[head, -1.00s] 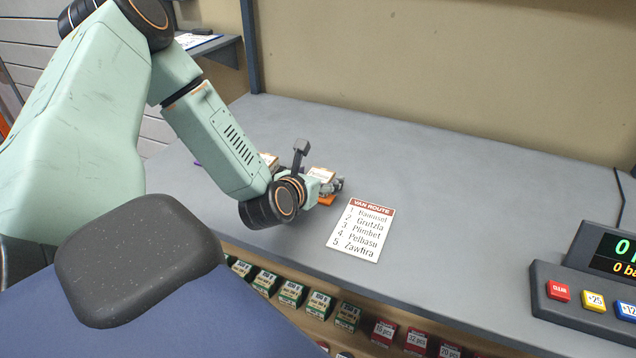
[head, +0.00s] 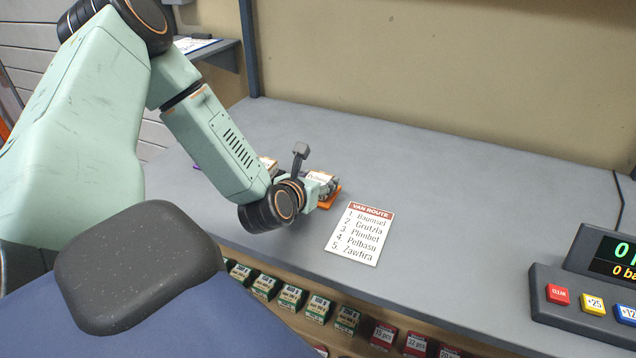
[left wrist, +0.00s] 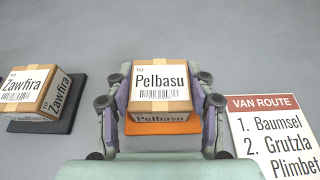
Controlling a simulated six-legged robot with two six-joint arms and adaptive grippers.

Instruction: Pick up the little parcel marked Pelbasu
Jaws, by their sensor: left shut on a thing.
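The little parcel marked Pelbasu (left wrist: 160,82) is a brown cardboard box with a white label, in the middle of the left wrist view. An orange pad (left wrist: 163,127) shows beneath it. My left gripper (left wrist: 161,100) is shut on the parcel, one finger on each side. In the head view the parcel (head: 318,177) shows partly behind my left gripper (head: 322,186). Whether the parcel touches the pad is hard to tell. My right gripper is in neither view.
A parcel marked Zawfira (left wrist: 38,90) sits on a dark pad (left wrist: 70,112) to the left. A van route list (head: 358,236) lies to the right. A keypad with a display (head: 580,300) stands at the far right. The counter's back right is clear.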

